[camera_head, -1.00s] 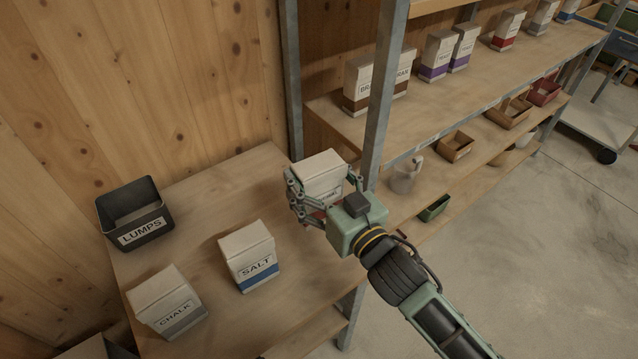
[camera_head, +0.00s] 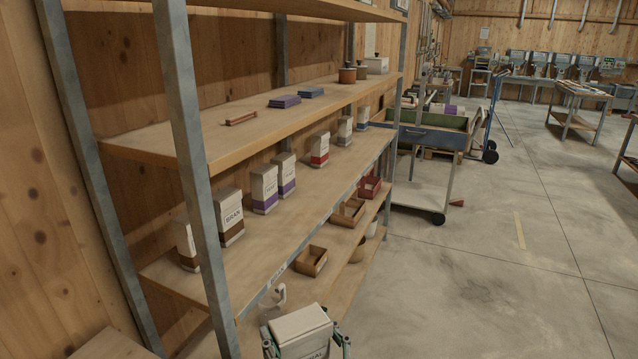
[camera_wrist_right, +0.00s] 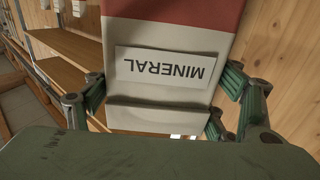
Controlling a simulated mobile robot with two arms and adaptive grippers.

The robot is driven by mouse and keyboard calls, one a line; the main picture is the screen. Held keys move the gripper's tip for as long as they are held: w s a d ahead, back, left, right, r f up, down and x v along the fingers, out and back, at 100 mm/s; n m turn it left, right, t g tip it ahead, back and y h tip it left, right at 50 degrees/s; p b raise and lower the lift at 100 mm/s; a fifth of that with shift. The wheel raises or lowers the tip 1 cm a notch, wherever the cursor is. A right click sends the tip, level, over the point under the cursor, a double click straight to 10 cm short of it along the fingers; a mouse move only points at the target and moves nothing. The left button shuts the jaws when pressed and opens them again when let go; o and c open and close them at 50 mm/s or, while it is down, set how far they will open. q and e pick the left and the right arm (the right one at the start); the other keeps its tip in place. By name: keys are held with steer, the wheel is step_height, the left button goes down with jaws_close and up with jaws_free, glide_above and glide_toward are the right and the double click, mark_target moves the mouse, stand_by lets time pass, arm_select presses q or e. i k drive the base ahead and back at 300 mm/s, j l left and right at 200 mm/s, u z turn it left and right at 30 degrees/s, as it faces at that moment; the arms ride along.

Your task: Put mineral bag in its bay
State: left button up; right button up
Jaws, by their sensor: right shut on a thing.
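The mineral bag (camera_head: 302,329) is white with a pale folded top. It sits at the bottom edge of the head view. In the right wrist view the MINERAL label (camera_wrist_right: 165,66) reads upside down, with a red band (camera_wrist_right: 185,12) beyond it. My right gripper (camera_head: 306,340) is shut on the bag, with fingers on both sides. The bag is in front of the shelf unit. On its middle shelf (camera_head: 268,238) a red-banded bag (camera_head: 320,150) stands behind two purple-banded bags (camera_head: 265,189). No bay marked for mineral is readable. My left gripper is out of view.
Brown-banded bags, one marked BRAN (camera_head: 229,218), stand near the shelf post (camera_head: 193,150). Open boxes (camera_head: 311,261) line the lower shelf. A cart with a blue drawer (camera_head: 430,138) stands beyond the unit. The concrete floor (camera_head: 500,260) at right is clear.

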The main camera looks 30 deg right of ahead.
mark_target(324, 173)
steer(key=i+l, duration=0.2)
steer(key=l, duration=0.25)
steer(key=i+l, duration=0.25)
steer(key=l, duration=0.2)
steer(key=i+l, duration=0.2)
steer(key=l, duration=0.25)
steer(key=i+l, duration=0.2)
steer(key=l, duration=0.2)
steer(key=i+l, duration=0.25)
steer(key=l, duration=0.2)
steer(key=i+l, duration=0.2)
steer(key=l, duration=0.25)
steer(key=i+l, duration=0.2)
steer(key=l, duration=0.25)
steer(key=i+l, duration=0.2)
steer(key=l, duration=0.25)
